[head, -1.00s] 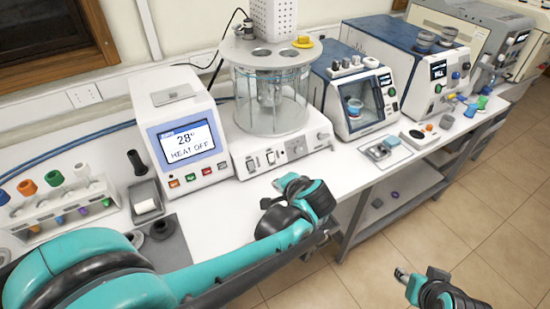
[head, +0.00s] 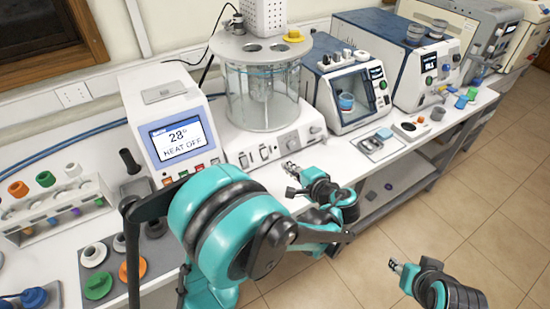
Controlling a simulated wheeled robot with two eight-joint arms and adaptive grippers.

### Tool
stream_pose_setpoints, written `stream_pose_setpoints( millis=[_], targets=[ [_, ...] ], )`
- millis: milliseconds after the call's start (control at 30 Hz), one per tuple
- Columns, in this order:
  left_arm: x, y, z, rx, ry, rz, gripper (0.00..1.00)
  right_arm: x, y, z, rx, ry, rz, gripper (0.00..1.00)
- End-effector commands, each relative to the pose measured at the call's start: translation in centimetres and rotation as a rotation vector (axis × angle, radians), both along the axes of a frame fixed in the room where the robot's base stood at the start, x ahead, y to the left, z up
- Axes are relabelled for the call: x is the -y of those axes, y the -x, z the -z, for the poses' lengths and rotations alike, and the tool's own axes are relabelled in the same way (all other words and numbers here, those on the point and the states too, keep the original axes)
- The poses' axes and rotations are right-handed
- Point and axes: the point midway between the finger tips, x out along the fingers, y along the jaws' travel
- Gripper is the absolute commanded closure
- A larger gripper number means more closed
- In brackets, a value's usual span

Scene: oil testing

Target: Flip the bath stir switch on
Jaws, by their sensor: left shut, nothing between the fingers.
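The bath is a clear glass cylinder (head: 262,98) on a white base (head: 312,122), in the middle of the head view. The base's front panel carries dark rocker switches (head: 244,160) at its left and a round knob farther right. The labels are too small to read, so I cannot tell which switch is for stirring or how it is set. My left gripper (head: 291,170) is shut and empty, just in front of the panel, right of the rockers and seemingly apart from them. My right gripper (head: 394,265) is low at the right, over the floor; its finger opening is unclear.
A heater unit with a lit screen (head: 179,139) reading "28°" and "HEAT OFF" stands left of the bath. A tube rack (head: 60,212) and colored caps lie farther left. A blue-topped machine (head: 345,85) and small trays (head: 376,145) are to the right.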

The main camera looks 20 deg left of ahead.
Motion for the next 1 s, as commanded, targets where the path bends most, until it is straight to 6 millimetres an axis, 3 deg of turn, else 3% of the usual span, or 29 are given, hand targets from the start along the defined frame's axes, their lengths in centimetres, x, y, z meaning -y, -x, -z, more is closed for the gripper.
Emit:
stream_pose_setpoints(
  millis=[600,1000],
  targets=[
    [-8.5,-6.5,4.3,-0.001,0.001,-0.003,1.0,0.0,0.0,3.4,0.0,0.0,0.0,0.6],
    [-10.0,-7.8,4.8,0.0,0.0,0.0,1.0,0.0,0.0,4.0,0.0,0.0,0.0,0.6]
  ],
)
